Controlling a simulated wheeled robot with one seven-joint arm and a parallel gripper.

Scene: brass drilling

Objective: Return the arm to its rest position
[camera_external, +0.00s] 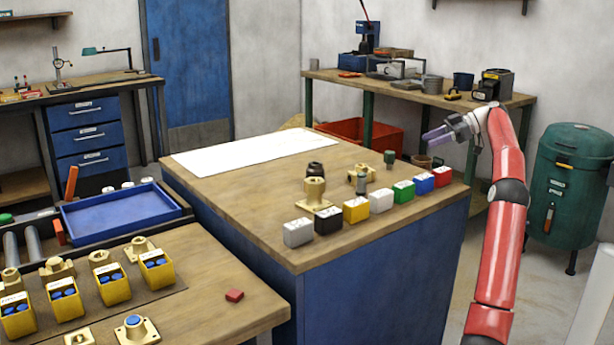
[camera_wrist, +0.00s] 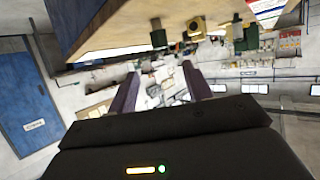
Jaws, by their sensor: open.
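My gripper (camera_external: 436,134) is at the end of my raised red arm (camera_external: 507,185), right of the blue-sided workbench. Its two purple-grey fingers point left and stand apart. It is above and beyond the right corner of the bench top (camera_external: 262,233), apart from everything on it. In the wrist view the open fingers of my gripper (camera_wrist: 160,88) have nothing between them. The wrist view is tilted, with the bench (camera_wrist: 110,30) across its top.
A row of coloured boxes, including a red one (camera_external: 442,177) and a white one (camera_external: 298,232), lines the bench edge. Brass parts (camera_external: 315,193) stand behind. A green drum (camera_external: 567,190) stands right of my arm. A blue tray (camera_external: 122,213) lies left. Open air surrounds my gripper.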

